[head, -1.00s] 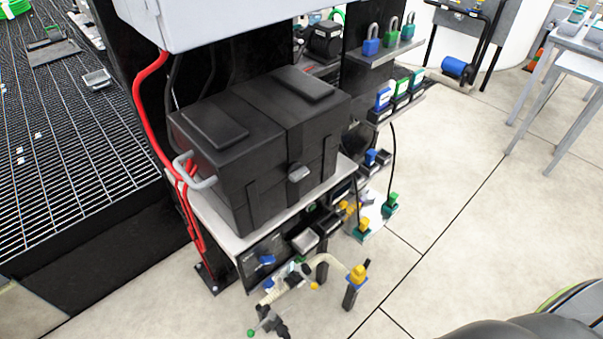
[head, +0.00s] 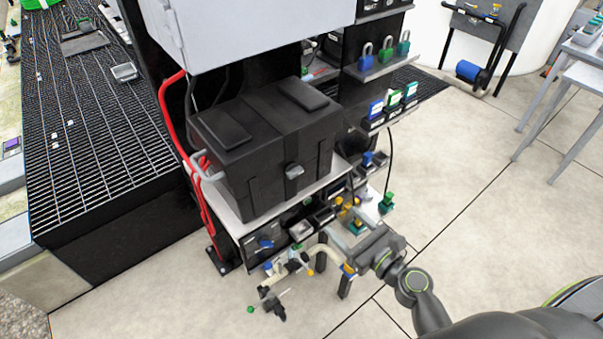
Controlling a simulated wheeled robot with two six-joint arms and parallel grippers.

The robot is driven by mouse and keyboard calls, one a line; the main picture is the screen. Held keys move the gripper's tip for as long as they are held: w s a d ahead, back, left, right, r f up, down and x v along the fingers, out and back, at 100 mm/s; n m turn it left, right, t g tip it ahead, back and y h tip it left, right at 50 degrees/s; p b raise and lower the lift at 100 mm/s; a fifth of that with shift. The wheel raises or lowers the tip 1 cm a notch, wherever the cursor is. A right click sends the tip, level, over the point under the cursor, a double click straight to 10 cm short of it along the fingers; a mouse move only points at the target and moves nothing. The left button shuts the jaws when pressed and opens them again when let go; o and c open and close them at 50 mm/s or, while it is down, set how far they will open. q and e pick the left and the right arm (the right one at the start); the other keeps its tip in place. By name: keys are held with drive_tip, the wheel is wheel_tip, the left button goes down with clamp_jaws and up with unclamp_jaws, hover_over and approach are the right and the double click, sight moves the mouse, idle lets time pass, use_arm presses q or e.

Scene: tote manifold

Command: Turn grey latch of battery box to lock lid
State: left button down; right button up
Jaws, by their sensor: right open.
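The black battery box (head: 265,150) stands on a pale shelf (head: 243,226), with its lid down. The grey latch (head: 294,171) is on the front face of the box, just under the lid edge. My right gripper (head: 343,233) is open and empty, below and to the right of the latch, in front of the lower shelf. It is clear of the box. It covers part of the pipe fittings behind it. My left gripper is not in view.
A pale pipe with valves (head: 300,265) stands low in front of the shelf, close to my right gripper. Red cables (head: 178,130) run down the left of the box. Padlocks (head: 385,52) stand on a shelf at upper right. A grey cabinet (head: 240,30) overhangs the box.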

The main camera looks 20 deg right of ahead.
drive_tip(key=r, duration=0.2)
drive_tip(key=p, duration=0.2)
approach(297, 174)
drive_tip(key=shift+m+t+y, duration=0.3)
drive_tip(key=shift+m, duration=0.1)
drive_tip(key=x, duration=0.9)
drive_tip(key=shift+w+d+f+p, duration=0.1)
drive_tip(key=shift+w+f+p, duration=0.05)
drive_tip(key=shift+f+p, duration=0.2)
drive_tip(key=shift+c, duration=0.2)
drive_tip(key=c, duration=0.9)
